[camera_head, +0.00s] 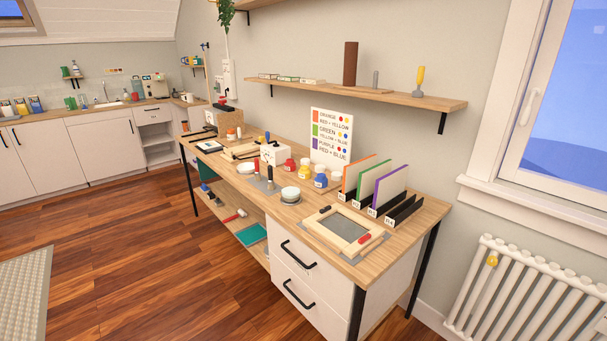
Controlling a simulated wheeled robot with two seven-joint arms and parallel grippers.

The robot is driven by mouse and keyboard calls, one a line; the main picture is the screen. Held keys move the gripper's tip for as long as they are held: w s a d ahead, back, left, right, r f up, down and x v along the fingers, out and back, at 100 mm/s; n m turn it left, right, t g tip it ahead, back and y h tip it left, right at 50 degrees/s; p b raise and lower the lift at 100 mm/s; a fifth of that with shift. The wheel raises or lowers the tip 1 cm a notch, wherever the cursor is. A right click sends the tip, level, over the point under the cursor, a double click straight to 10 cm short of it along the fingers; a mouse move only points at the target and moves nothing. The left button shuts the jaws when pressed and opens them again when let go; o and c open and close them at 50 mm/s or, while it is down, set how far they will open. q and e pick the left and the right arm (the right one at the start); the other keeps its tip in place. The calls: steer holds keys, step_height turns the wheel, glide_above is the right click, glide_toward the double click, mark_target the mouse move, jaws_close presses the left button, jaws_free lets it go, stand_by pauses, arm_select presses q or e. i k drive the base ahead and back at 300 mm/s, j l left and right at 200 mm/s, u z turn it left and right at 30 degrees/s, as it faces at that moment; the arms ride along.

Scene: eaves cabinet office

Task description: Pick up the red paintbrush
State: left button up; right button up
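I cannot make out for certain which thing is the red paintbrush. A white holder block (274,154) stands mid-table with a blue upright handle (267,137) by it; no red handle shows clearly there. A small red piece (364,238) lies on the right side of a wooden frame (323,225) near the table's front right. A red-headed tool (241,212) lies on the low shelf under the table. Neither of my grippers is in view.
A colour-mixing sign (331,136) leans on the wall. A wall shelf (370,92) hangs above. The wooden floor (150,260) in front is clear; a radiator (520,290) stands right.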

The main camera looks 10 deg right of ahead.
mark_target(257, 173)
steer(key=i+j+u, duration=0.1)
steer(key=i+j, duration=0.15)
steer(key=i, duration=0.3)
steer(key=i+j+u, duration=0.1)
steer(key=i+j, duration=0.15)
steer(key=i, duration=0.35)
steer(key=i+j+u, duration=0.1)
steer(key=i, duration=0.45)
